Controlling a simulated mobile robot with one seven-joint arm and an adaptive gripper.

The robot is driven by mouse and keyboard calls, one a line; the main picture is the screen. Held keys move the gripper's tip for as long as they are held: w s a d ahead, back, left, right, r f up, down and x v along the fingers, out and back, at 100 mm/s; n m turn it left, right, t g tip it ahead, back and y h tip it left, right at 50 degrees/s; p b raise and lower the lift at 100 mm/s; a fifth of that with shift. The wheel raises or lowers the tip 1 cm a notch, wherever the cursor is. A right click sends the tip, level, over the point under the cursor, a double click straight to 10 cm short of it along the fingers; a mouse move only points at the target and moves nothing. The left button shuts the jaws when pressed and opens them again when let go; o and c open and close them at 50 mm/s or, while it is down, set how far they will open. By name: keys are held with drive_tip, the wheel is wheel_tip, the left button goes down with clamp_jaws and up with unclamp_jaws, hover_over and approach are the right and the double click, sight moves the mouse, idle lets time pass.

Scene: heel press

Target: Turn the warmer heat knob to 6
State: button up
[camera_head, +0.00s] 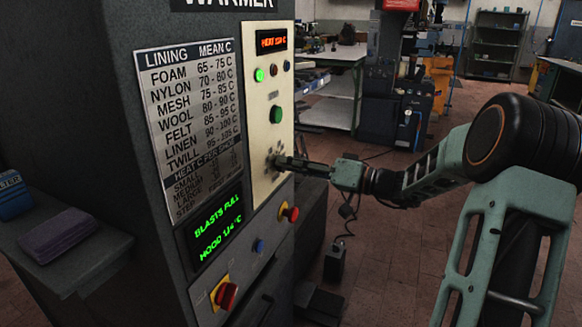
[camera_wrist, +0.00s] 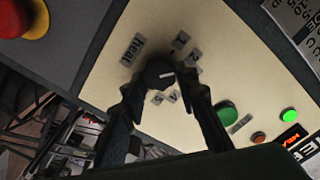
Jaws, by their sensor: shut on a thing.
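The dark heat knob (camera_wrist: 160,74) sits on the cream panel of the warmer, beside a "heat" label (camera_wrist: 134,46) in the wrist view. A pale pointer mark shows on the knob's face. My gripper (camera_wrist: 156,84) is shut on the knob, one finger on each side. In the head view my gripper (camera_head: 280,162) reaches the lower part of the cream panel (camera_head: 260,70) from the right and hides most of the knob. A red display (camera_head: 272,41) above reads about "HEAT 114 C".
A green button (camera_head: 277,114) is above the knob. A red knob on yellow (camera_head: 290,214), a blue button (camera_head: 259,246) and another red switch (camera_head: 226,295) are below. A green-text screen (camera_head: 216,226) and lining chart (camera_head: 190,120) are left.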

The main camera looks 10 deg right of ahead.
drive_tip(key=shift+s+f+m+p, duration=0.1)
drive_tip(key=shift+f+m+p, duration=0.1)
drive_tip(key=shift+m+p, duration=5.6)
drive_tip(key=shift+s+f+m+p, duration=0.15)
drive_tip(key=shift+m+p, duration=3.1)
drive_tip(key=shift+m, duration=5.05)
drive_tip(key=shift+w, duration=0.1)
drive_tip(key=o, duration=1.2)
drive_tip(key=shift+c, duration=0.2)
